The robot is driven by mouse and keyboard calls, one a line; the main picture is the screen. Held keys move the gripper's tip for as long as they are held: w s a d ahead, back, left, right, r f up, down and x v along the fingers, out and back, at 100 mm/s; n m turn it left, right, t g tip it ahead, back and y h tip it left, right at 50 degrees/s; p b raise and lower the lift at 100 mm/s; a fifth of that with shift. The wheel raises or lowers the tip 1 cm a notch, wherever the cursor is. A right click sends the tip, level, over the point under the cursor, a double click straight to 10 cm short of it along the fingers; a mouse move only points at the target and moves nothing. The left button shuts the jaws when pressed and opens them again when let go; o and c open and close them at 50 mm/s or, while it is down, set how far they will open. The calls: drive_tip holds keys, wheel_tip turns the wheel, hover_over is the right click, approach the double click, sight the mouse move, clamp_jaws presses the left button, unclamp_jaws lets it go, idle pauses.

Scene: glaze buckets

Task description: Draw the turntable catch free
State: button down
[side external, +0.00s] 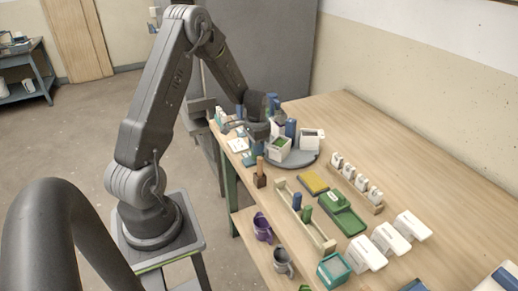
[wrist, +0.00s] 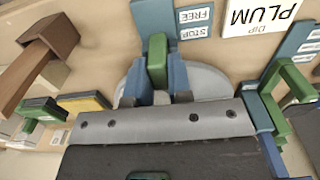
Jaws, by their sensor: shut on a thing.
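The round grey turntable (side external: 303,160) stands on the bench under white buckets in the side view. A strip of its grey disc (wrist: 208,82) shows in the wrist view. A small green block, which looks like the catch (wrist: 157,58), sits between two blue fingers of my gripper (wrist: 158,74) in the wrist view. My gripper is shut on it. Labels reading STOP (wrist: 209,33) and FREE (wrist: 196,15) lie close beside the catch. In the side view my gripper (side external: 256,124) is low at the turntable's near left side, where the catch cannot be made out.
A white bucket with green inside (side external: 280,150) and another white bucket (side external: 310,140) stand on the turntable. A wooden-handled brush (side external: 260,172) stands close by.

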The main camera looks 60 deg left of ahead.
drive_tip(key=shift+s, duration=0.75)
drive_tip(key=c, duration=1.1)
unclamp_jaws()
drive_tip(key=shift+r, duration=3.55)
